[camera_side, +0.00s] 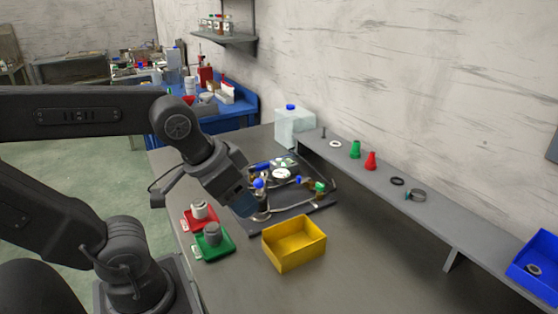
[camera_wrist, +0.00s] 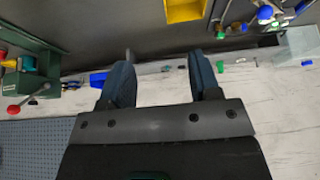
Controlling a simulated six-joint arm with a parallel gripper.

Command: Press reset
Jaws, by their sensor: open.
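I see no control that I can identify as a reset button in either view. In the side view my gripper (camera_side: 243,203) points down beside a fixture (camera_side: 285,178) of pipes with blue and green knobs on a dark plate. It covers part of the fixture. In the wrist view the two dark fingers of my gripper (camera_wrist: 163,76) are spread apart with nothing between them. A green machine (camera_wrist: 38,77) with a red ball-ended lever (camera_wrist: 14,109) shows at the left edge of the wrist view; its small parts are too small to read.
A yellow bin (camera_side: 294,245) stands in front of the fixture. A red tray (camera_side: 187,221) and a green tray (camera_side: 225,247) each bear a grey cylinder. A raised shelf (camera_side: 435,224) along the wall holds cones and rings. A blue bin (camera_side: 535,262) is at right.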

